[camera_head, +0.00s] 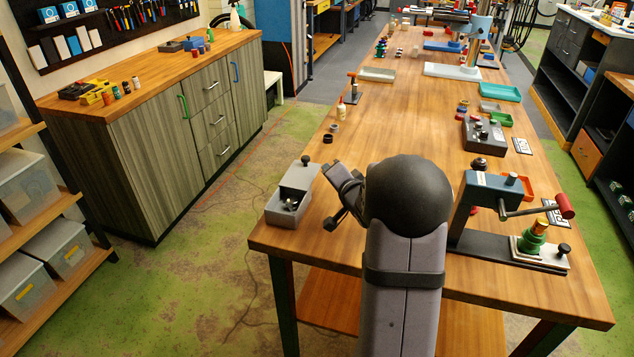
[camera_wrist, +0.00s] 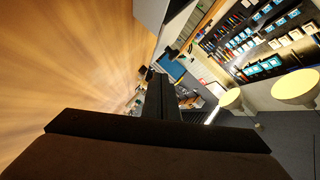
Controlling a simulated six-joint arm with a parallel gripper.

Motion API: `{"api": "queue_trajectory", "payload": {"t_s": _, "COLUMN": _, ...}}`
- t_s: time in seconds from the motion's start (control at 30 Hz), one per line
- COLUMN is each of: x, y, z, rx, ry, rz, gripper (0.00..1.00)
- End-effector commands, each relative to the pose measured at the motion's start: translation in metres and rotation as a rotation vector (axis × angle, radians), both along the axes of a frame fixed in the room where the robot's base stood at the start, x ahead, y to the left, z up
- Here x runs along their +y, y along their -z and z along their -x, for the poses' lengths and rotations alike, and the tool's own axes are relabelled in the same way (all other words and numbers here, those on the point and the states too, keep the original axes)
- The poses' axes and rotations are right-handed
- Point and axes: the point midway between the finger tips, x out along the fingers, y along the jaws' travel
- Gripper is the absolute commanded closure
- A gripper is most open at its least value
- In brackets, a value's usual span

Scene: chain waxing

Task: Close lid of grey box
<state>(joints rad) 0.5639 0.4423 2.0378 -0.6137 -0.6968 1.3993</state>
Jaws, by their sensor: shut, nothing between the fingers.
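The grey box (camera_head: 272,207) stands at the left edge of the wooden table in the head view. Its front part is open and shows a small metallic item inside. A grey lid with a dark knob (camera_head: 305,161) seems to sit toward the far end of the box. My gripper (camera_head: 338,199) is just right of the box, low over the table, apart from it as far as I can see. In the wrist view my gripper's dark fingers (camera_wrist: 161,92) are together and empty. A grey edge at the top there may be the box.
A blue-grey clamp press (camera_head: 485,190) with a red-handled lever stands right of my arm. Small dark rings (camera_head: 329,138) and a small bottle (camera_head: 341,109) stand beyond the box. The table's left edge is close to the box. The table middle beyond my gripper is clear.

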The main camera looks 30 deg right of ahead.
Motion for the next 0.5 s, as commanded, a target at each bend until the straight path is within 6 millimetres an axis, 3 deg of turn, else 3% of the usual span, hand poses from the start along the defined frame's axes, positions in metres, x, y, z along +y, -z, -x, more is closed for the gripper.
{"api": "queue_trajectory", "payload": {"t_s": 0.03, "x": -0.015, "y": 0.020, "z": -0.004, "rx": -0.074, "ry": 0.002, "rz": -0.059, "gripper": 1.00}}
{"api": "queue_trajectory", "payload": {"t_s": 0.23, "x": -0.038, "y": 0.020, "z": -0.006, "rx": -0.290, "ry": -0.056, "rz": -0.255, "gripper": 1.00}}
{"api": "queue_trajectory", "payload": {"t_s": 0.5, "x": -0.044, "y": 0.017, "z": -0.002, "rx": -0.373, "ry": -0.101, "rz": -0.351, "gripper": 1.00}}
